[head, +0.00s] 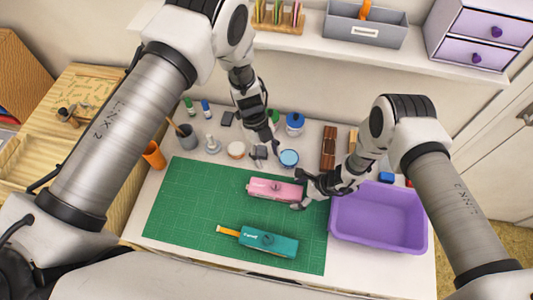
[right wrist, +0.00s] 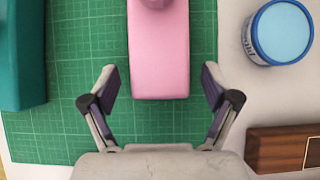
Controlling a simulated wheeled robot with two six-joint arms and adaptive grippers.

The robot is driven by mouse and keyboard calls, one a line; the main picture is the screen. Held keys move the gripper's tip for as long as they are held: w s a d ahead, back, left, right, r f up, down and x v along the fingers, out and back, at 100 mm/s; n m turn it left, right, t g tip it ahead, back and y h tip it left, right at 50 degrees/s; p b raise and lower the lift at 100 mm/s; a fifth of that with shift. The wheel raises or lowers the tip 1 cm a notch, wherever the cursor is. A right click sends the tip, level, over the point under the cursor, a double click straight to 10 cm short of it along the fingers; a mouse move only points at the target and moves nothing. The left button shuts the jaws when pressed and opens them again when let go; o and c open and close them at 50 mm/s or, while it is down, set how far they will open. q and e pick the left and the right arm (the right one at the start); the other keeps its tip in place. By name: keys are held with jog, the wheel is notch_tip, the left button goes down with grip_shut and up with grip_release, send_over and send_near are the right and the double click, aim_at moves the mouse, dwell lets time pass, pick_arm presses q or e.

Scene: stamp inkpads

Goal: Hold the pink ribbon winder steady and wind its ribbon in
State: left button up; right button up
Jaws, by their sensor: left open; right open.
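The pink ribbon winder (head: 285,189) lies lengthwise left to right on the green cutting mat (head: 190,205), with a round pink knob on top. In the right wrist view its body (right wrist: 160,65) points down between my fingers. My right gripper (right wrist: 160,75) is open, one finger on each side of the winder's right end, with gaps on both sides. In the head view my right gripper (head: 303,190) is at that end. My left gripper (head: 267,153) is open and empty behind the winder, near the mat's back edge. I cannot make out the winder's ribbon.
A teal winder (head: 280,247) with an orange strip lies in front on the mat. A purple bin (head: 380,247) stands at the right. A blue-lidded round tin (head: 289,158), a wooden block (head: 328,150) and small bottles crowd the back. The mat's left half is clear.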

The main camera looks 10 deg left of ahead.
jog(key=v, duration=1.1)
jog(key=shift+d+r, duration=0.2)
jog(key=shift+r, duration=0.15)
